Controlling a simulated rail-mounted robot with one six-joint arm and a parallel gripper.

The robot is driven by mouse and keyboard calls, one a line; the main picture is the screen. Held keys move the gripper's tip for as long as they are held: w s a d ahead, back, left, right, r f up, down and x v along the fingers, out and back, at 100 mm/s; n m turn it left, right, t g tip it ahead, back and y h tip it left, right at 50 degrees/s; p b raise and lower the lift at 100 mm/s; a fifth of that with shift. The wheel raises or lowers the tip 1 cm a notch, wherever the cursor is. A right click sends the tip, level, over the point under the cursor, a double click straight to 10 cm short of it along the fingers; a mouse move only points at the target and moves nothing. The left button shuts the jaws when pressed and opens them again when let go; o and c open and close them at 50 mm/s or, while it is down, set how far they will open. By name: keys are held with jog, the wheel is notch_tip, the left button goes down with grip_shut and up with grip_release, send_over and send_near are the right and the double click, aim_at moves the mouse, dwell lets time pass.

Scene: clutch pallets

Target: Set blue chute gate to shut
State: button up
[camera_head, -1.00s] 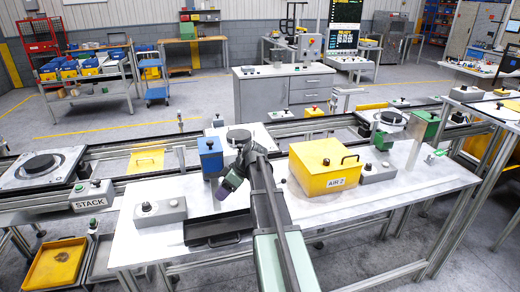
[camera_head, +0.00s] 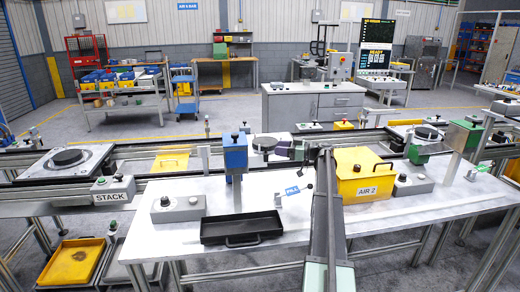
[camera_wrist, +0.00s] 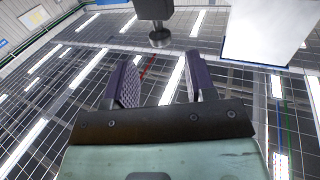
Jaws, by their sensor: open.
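The blue chute (camera_head: 235,153) stands upright on a post at the back of the white table, above a black tray (camera_head: 242,227). A lever with a dark knob and a blue FILL tag (camera_head: 297,188) shows to its right; I cannot tell whether it belongs to the chute or how its gate stands. My gripper (camera_head: 281,150), with purple finger pads, is to the right of the blue chute, apart from it. In the wrist view my gripper (camera_wrist: 162,78) is open with nothing between its fingers. A dark block with a round metal end (camera_wrist: 158,38) is beyond them.
A yellow AIR 2 box (camera_head: 362,178) is right of my arm. Grey button boxes (camera_head: 178,207) stand left of the tray. A green chute (camera_head: 463,137) stands far right. A pale panel (camera_wrist: 265,38) fills the wrist view's upper right.

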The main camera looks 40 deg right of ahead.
jog(key=x, duration=0.8)
jog(key=shift+w+a, duration=0.1)
grip_shut()
